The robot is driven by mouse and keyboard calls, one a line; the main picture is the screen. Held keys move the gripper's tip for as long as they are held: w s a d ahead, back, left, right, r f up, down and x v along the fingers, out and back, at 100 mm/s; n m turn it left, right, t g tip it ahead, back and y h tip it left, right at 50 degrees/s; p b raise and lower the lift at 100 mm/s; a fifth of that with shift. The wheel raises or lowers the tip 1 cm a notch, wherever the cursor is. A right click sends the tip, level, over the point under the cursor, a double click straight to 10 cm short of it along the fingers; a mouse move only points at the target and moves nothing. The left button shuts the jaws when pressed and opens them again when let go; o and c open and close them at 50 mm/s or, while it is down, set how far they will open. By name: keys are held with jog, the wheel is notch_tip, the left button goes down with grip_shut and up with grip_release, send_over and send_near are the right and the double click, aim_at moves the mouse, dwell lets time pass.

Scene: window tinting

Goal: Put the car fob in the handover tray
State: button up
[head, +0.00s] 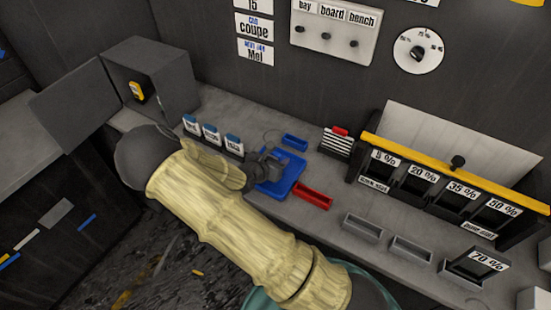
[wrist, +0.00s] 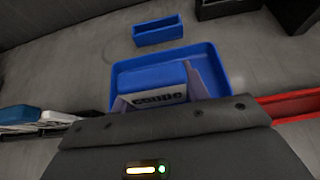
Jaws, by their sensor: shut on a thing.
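My gripper (head: 272,166) is shut on a fob (wrist: 158,76) with a blue top and a white label that seems to read "coupe". In the wrist view the fob sits between the fingers, over the blue tray (wrist: 124,72), which looks like the handover tray. In the head view the tray (head: 265,192) lies on the bench, partly hidden by my gripper. I cannot tell whether the fob touches the tray floor. Several other blue-topped white fobs (head: 211,134) stand in a row to the left of the tray.
A small blue bin (head: 294,142) lies behind the tray and a red bin (head: 313,196) to its right. A tint film rack (head: 440,190) and grey bins (head: 362,226) stand further right. An open grey box (head: 160,75) stands at the back left. A wall card reads "coupe" (head: 254,30).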

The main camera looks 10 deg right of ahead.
jog(key=shift+f, duration=0.15)
jog(key=o, duration=1)
jog(key=shift+r, duration=0.25)
jog(key=v, duration=1.2)
jog(key=shift+s+f, duration=0.1)
jog(key=shift+f, duration=0.1)
